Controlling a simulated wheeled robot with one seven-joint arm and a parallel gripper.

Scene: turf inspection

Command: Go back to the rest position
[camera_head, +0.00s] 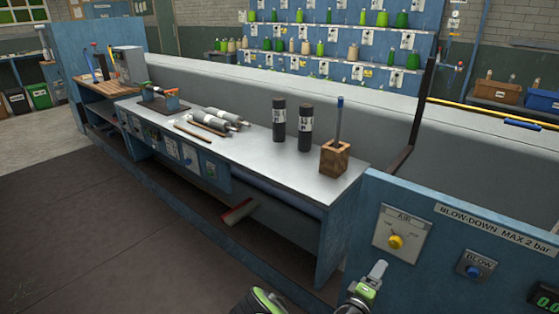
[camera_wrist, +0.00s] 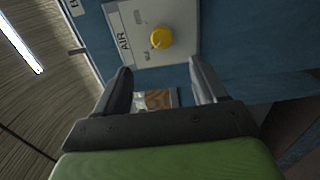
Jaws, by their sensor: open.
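My gripper (camera_wrist: 160,88) is open in the wrist view, its two dark fingers apart with nothing held between them. Beyond the fingertips are the AIR plate (camera_wrist: 180,45) and its yellow knob (camera_wrist: 161,38) on a blue panel. In the head view part of my arm (camera_head: 368,287) shows at the bottom edge, in front of the blue panel (camera_head: 430,275). The AIR plate with its yellow knob (camera_head: 395,241) is just above and to the right of it there. I cannot see the fingers clearly in the head view.
A grey-topped bench (camera_head: 255,150) holds two black cylinders (camera_head: 279,120), a wooden block (camera_head: 335,158) with a blue-tipped tool upright in it, and several pale rollers. The BLOW button (camera_head: 473,270) is right of the AIR plate. Dark floor (camera_head: 90,230) is clear at left.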

